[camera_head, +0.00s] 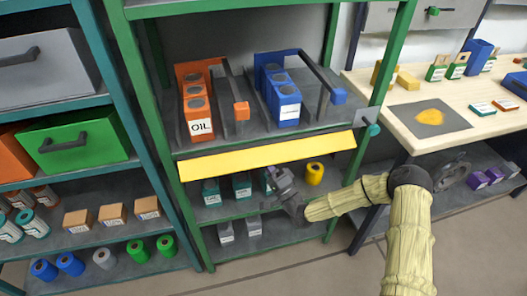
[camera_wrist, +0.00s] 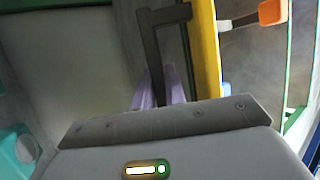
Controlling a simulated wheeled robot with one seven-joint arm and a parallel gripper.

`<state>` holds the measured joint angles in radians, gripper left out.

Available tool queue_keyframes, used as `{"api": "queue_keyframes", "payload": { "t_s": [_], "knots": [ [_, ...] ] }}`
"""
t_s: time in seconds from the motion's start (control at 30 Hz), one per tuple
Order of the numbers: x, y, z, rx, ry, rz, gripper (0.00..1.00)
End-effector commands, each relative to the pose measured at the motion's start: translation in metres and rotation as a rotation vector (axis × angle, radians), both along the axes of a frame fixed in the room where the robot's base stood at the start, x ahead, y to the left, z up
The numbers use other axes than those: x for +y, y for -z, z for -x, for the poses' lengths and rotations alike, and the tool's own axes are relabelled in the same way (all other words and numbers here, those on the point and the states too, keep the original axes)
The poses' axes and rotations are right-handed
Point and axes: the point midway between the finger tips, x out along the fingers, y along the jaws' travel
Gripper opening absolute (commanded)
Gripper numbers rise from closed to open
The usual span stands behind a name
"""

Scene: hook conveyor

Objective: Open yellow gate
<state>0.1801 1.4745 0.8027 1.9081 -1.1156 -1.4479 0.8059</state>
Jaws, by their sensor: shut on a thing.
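The yellow gate (camera_head: 265,158) is a long yellow panel across the front of the green shelf rack, just below the shelf with the oil containers. In the wrist view its yellow edge (camera_wrist: 205,45) runs beside a dark bracket-shaped handle (camera_wrist: 152,50). My gripper (camera_head: 277,175) reaches in from the right, just under the panel. In the wrist view its purple fingertips (camera_wrist: 160,92) are shut on the lower part of the handle. The handle is hidden in the head view, and the exact tilt of the panel is hard to tell.
Orange oil containers (camera_head: 198,108) and blue containers (camera_head: 283,100) stand above the gate. Teal containers (camera_head: 241,185) and a yellow roll (camera_head: 315,173) sit below it. A teal knob (camera_head: 372,128) sits by the right post. A worktable (camera_head: 395,110) stands at right; floor is open in front.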

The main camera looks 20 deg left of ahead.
Motion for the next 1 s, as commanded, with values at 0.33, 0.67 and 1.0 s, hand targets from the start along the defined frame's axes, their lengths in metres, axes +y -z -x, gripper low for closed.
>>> {"api": "queue_keyframes", "payload": {
  "t_s": [0.33, 0.67, 1.0],
  "knots": [
    [-0.0049, 0.0038, 0.0005, 0.032, 0.007, 0.024, 0.0],
    [-0.0049, 0.0022, 0.0005, 0.03, 0.005, 0.021, 0.35],
    [-0.0099, 0.0056, 0.0046, 0.03, 0.003, 0.02, 0.35]
  ]
}}
